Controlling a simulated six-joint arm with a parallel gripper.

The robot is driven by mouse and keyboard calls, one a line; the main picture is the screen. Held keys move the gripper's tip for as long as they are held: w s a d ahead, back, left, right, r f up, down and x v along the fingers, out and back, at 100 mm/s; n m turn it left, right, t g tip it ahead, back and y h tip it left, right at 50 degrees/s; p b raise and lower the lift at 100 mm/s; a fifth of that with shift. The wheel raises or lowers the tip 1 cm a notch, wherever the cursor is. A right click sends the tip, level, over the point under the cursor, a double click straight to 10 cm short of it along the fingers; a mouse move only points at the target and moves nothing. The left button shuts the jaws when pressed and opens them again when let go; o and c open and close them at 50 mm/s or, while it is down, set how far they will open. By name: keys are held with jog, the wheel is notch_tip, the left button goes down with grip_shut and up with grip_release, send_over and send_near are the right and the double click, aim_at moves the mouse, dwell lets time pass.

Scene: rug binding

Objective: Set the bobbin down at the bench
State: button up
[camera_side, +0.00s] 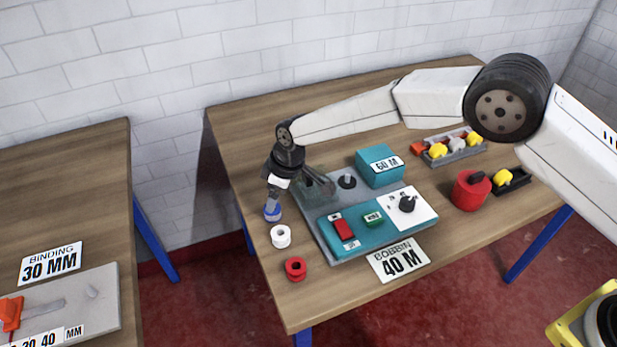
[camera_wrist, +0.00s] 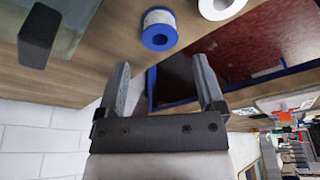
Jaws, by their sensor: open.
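A blue bobbin wound with pale thread (camera_side: 272,213) stands on the wooden bench (camera_side: 262,262) near its left edge. The wrist view also shows the blue bobbin (camera_wrist: 160,29), just beyond my fingertips and apart from them. My gripper (camera_side: 274,200) is above and around that spot in the side view, pointing down. In the wrist view my gripper (camera_wrist: 159,62) has its two fingers spread, with nothing between them. A white bobbin (camera_side: 280,236) and a red bobbin (camera_side: 295,268) stand in a row in front of the blue one.
A teal winder panel (camera_side: 372,242) with a teal 60 M box (camera_side: 380,166) lies right of the bobbins. A red cylinder (camera_side: 471,190) and trays of coloured parts (camera_side: 455,155) are farther right. Another bench (camera_side: 85,200) stands left, across a gap.

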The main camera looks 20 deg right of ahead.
jog(key=v, duration=0.6)
dwell(0.6)
jog(key=shift+r, duration=0.1)
jog(key=s+d+r+m+h, duration=0.1)
jog(key=s+d+r+m, duration=0.2)
jog(key=d, duration=0.6)
jog(key=s+d+r+m, duration=0.2)
jog(key=s+d, duration=0.3)
jog(key=d, duration=0.5)
jog(key=s+d+m, duration=0.2)
jog(key=s+d, duration=0.4)
jog(key=s, duration=0.2)
jog(key=s+d+m+h, duration=0.1)
jog(key=s+d+m, duration=0.2)
jog(key=s+d, duration=0.3)
jog(key=s, duration=0.3)
jog(key=shift+f+t+h, duration=0.25)
jog(key=shift+t+h, duration=0.05)
